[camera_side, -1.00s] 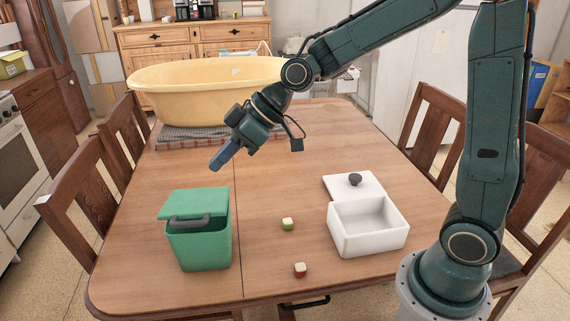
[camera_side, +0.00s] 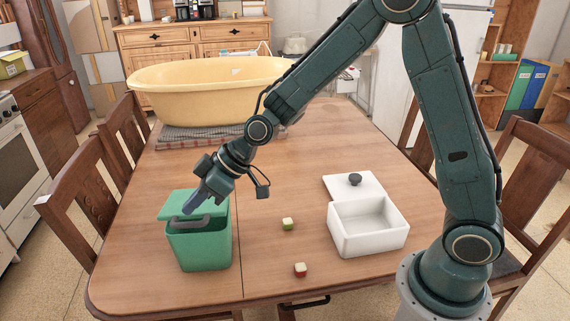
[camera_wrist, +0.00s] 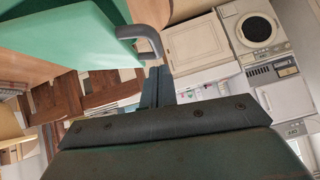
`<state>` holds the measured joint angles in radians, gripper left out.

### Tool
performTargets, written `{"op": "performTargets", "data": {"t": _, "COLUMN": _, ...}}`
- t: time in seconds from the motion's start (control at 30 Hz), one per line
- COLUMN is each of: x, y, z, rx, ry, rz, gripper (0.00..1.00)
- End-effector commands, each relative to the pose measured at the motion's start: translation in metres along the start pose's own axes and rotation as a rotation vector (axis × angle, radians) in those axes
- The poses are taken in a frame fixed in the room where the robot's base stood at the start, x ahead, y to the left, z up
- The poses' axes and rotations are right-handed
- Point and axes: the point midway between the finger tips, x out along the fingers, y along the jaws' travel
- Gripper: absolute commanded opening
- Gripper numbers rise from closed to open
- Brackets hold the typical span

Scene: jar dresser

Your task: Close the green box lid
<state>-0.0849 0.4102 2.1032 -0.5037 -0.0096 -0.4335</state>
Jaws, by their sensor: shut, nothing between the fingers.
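The green box (camera_side: 202,248) stands on the near left part of the table. Its green lid (camera_side: 175,209) is raised at the back, leaving the front partly open, with a dark grey handle (camera_side: 200,222) at the front. My gripper (camera_side: 188,209) is shut and empty, pointing down and left right at the lid, just above or behind the handle; I cannot tell whether it touches. In the wrist view the green lid (camera_wrist: 60,35) fills the upper left, and the grey handle (camera_wrist: 143,38) is close to the tips of my gripper (camera_wrist: 158,72).
A white box (camera_side: 370,238) with its lid (camera_side: 354,187) and dark knob stands to the right. A yellow tub (camera_side: 205,87) stands at the back.

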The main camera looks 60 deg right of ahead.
Motion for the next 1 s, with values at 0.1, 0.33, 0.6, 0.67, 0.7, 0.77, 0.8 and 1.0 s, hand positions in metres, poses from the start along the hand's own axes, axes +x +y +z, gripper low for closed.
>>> {"op": "performTargets", "data": {"t": 0.1, "x": 0.006, "y": 0.000, "z": 0.006, "rx": -0.001, "ry": -0.001, "rz": 0.000, "gripper": 0.00}}
{"op": "performTargets", "data": {"t": 0.33, "x": 0.009, "y": 0.000, "z": 0.009, "rx": -0.001, "ry": -0.001, "rz": 0.000, "gripper": 0.00}}
{"op": "performTargets", "data": {"t": 0.6, "x": 0.009, "y": 0.000, "z": 0.010, "rx": -0.002, "ry": -0.001, "rz": 0.001, "gripper": 0.00}}
{"op": "performTargets", "data": {"t": 0.67, "x": 0.010, "y": -0.001, "z": 0.011, "rx": -0.006, "ry": -0.001, "rz": 0.005, "gripper": 0.00}}
{"op": "performTargets", "data": {"t": 0.7, "x": 0.011, "y": -0.002, "z": 0.012, "rx": -0.010, "ry": -0.002, "rz": 0.010, "gripper": 0.00}}
{"op": "performTargets", "data": {"t": 0.77, "x": 0.014, "y": -0.004, "z": 0.014, "rx": -0.021, "ry": -0.002, "rz": 0.019, "gripper": 0.00}}
{"op": "performTargets", "data": {"t": 0.8, "x": 0.016, "y": -0.005, "z": 0.016, "rx": -0.030, "ry": -0.002, "rz": 0.030, "gripper": 0.00}}
{"op": "performTargets", "data": {"t": 1.0, "x": 0.029, "y": -0.011, "z": 0.030, "rx": -0.098, "ry": -0.004, "rz": 0.096, "gripper": 0.00}}
